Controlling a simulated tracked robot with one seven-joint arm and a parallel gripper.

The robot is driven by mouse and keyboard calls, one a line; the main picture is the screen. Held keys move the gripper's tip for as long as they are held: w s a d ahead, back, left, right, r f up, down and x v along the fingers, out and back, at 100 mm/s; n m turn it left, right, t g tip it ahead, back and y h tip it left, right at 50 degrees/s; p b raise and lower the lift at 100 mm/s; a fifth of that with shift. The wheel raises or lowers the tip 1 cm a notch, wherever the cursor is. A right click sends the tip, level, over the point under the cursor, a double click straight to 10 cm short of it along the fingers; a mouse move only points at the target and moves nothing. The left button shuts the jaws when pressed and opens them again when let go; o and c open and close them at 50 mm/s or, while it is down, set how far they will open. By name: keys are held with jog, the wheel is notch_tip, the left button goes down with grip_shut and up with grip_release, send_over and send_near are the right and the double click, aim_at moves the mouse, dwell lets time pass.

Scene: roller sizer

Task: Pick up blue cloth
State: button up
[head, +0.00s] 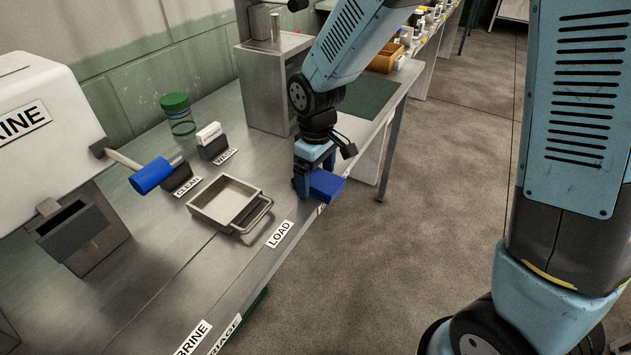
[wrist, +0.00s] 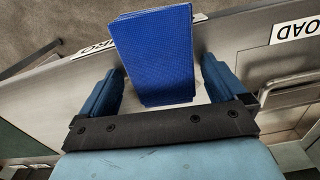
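The blue cloth (head: 328,187) is a folded, block-like pad at the table's front edge, right of the LOAD label. In the wrist view the cloth (wrist: 153,55) stands out ahead of my gripper (wrist: 163,68), its near end between the two blue fingers. A gap shows on each side of the cloth, so the fingers are open and not closed on it. In the head view my gripper (head: 314,176) points down right at the cloth, and part of the cloth is hidden behind a finger.
A metal tray with a handle (head: 197,207) lies left of my gripper. A grey metal housing (head: 269,84) stands behind my gripper. Floor lies beyond the table edge.

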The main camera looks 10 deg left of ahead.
aim_at(316, 176)
jog(key=c, duration=1)
jog(key=shift+r, duration=0.1)
jog(key=shift+r, duration=0.2)
notch_tip(316, 176, up, 3)
jog(key=shift+f, duration=0.2)
jog(key=s+r, duration=0.2)
jog(key=s+d+r, duration=0.1)
jog(key=s+r, duration=0.1)
jog(key=r, duration=0.1)
jog(key=shift+d+r, duration=0.1)
jog(key=shift+d, duration=0.1)
jog(key=s+d+r, duration=0.3)
jog(key=s+r, duration=0.1)
jog(key=s, duration=0.5)
jog(key=shift+s+r, duration=0.15)
jog(key=shift+r, duration=0.15)
